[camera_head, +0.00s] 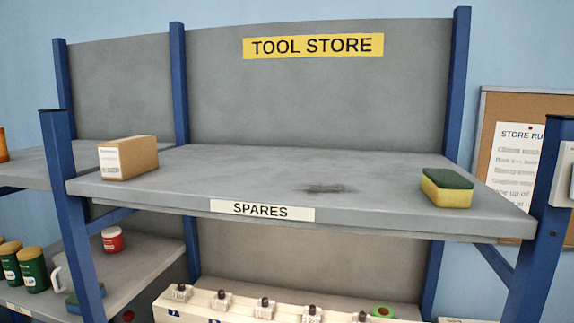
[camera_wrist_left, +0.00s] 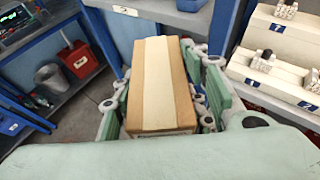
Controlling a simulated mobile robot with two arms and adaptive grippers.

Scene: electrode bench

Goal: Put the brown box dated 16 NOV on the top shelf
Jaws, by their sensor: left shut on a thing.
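My left gripper (camera_wrist_left: 162,108) is shut on a brown cardboard box (camera_wrist_left: 160,85) with a pale strip along its top. The fingers press on its two long sides. No date can be read on this box. The top shelf (camera_head: 290,172) of the rack, with a SPARES label on its front edge, shows in the head view. Another brown box (camera_head: 128,158) with a white label stands at its left end. The print on that label is too small to read. Neither gripper shows in the head view.
A yellow and green sponge (camera_head: 447,187) sits at the shelf's right end. The middle of the shelf is clear, with a dark smudge. Blue posts (camera_head: 73,210) flank the shelf.

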